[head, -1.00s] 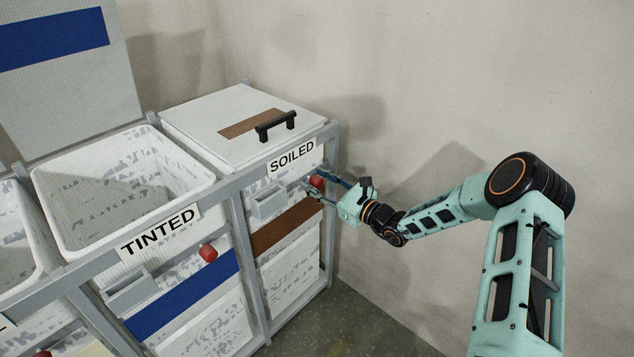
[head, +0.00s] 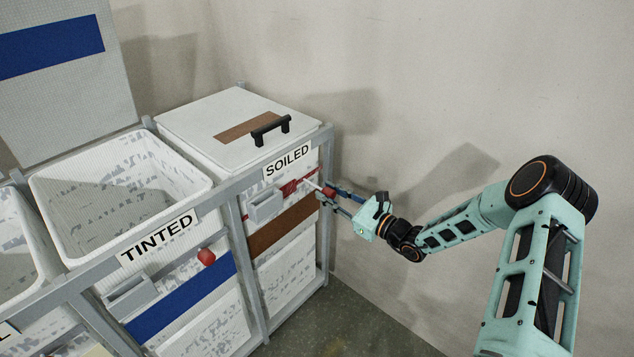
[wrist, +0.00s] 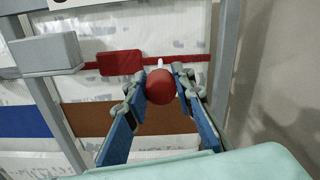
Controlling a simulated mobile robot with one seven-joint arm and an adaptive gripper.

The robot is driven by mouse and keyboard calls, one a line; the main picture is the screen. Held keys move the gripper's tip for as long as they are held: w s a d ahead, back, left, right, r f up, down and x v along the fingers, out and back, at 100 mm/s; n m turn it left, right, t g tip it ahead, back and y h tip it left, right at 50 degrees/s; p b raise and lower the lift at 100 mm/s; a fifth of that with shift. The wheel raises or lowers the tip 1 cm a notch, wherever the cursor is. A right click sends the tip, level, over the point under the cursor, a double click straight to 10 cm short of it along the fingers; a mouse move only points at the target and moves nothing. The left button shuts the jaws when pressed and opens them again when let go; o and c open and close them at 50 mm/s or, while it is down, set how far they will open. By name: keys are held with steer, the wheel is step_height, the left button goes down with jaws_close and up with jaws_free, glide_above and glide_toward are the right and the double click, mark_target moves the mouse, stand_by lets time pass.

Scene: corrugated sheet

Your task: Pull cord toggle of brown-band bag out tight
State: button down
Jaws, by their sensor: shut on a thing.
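The brown-band bag (head: 284,283) hangs under the closed SOILED lid in the right bay of the rack. Its brown band (head: 284,229) also shows in the wrist view (wrist: 86,117). The cord toggle is a red ball (wrist: 160,88) at the end of a short white cord (head: 312,184). My gripper (head: 329,195) is shut on the ball, one blue-backed finger on each side, and holds it out from the bag front. A red strip with a wider red tab (wrist: 121,62) shows on the bag behind the ball.
The rack's right post (head: 325,240) is close to my fingers. The TINTED bag (head: 200,330) has its own red toggle (head: 206,256). Floor and wall to the right are clear.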

steer(key=shift+s+d+f, duration=0.1)
steer(key=shift+s+d, duration=0.2)
steer(key=shift+d, duration=0.05)
steer(key=c, duration=1.6)
jaws_free()
steer(key=shift+d, duration=0.1)
steer(key=v, duration=1.2)
steer(key=shift+s, duration=0.15)
